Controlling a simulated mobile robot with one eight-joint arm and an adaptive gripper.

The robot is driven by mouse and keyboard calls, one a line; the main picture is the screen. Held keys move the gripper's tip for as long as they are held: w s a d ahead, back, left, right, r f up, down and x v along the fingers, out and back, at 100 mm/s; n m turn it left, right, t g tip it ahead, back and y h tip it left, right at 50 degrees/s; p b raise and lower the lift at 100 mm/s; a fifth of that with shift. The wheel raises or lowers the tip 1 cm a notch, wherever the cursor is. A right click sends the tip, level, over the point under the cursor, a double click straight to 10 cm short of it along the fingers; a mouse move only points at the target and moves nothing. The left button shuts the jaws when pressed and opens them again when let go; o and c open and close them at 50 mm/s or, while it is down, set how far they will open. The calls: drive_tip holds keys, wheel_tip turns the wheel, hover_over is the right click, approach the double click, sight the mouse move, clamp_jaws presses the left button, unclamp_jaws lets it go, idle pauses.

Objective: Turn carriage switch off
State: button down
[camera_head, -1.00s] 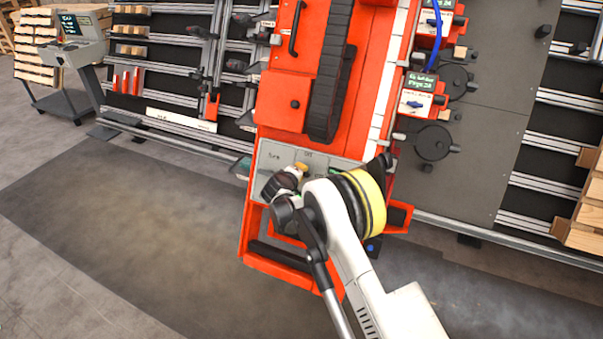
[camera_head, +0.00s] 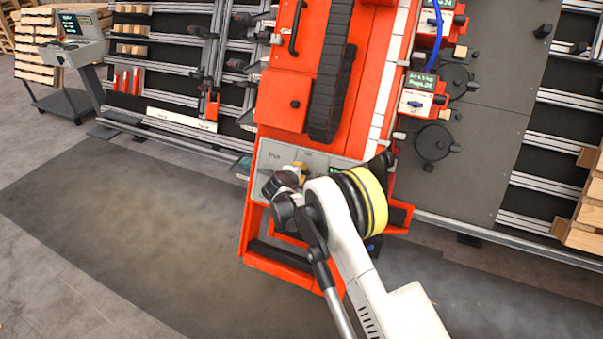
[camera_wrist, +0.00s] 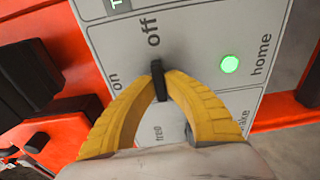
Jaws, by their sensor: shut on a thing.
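The carriage switch is a small black lever (camera_wrist: 158,84) on a light grey panel (camera_wrist: 105,40) in the wrist view. Its upper end points toward the printed "off"; "on" is printed to its left. My gripper (camera_wrist: 160,77) has its yellow fingers on both sides of the lever, shut on it. In the head view my gripper (camera_head: 299,171) is at the grey control panel (camera_head: 270,157) on the red machine; the lever is hidden there by the gripper and wrist.
A green lit round button (camera_wrist: 229,64) sits beside "home", right of the lever. A black block (camera_wrist: 27,77) lies left of the panel. Grey floor (camera_head: 120,215) to the left is clear.

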drive_tip(key=c, duration=1.5)
unclamp_jaws()
drive_tip(key=shift+o, duration=0.2)
drive_tip(key=v, duration=1.2)
drive_tip(key=shift+d, duration=0.1)
